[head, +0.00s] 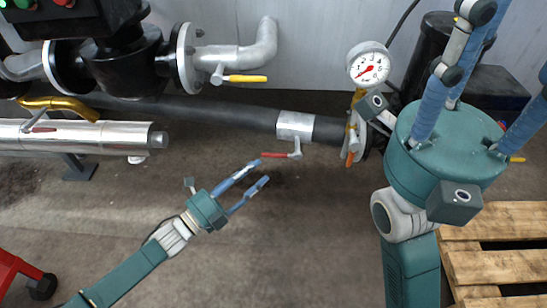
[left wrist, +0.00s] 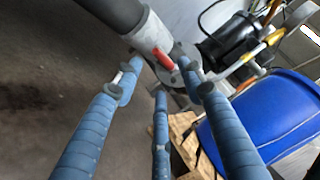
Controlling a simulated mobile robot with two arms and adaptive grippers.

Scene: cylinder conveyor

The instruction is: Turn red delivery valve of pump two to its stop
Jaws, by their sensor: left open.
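The red valve lever (head: 275,155) sticks out to the left below a silver collar (head: 294,125) on a black pipe. In the left wrist view the lever (left wrist: 157,58) shows beyond the fingertips, between the outer fingers. My left gripper (head: 262,171) is open and empty, its blue fingertips just below and left of the lever's free end. I cannot tell whether they touch it. My right gripper (head: 450,140) is large and close to the camera at right, its fingers pointing up, partly cut off by the frame edge; its opening is unclear.
A pressure gauge (head: 368,68) and an orange-red lever (head: 350,159) stand right of the collar. Yellow levers (head: 246,78) sit on other pipes. A wooden pallet (head: 490,262) is at lower right, a blue drum (left wrist: 265,120) in the wrist view. The floor at front centre is clear.

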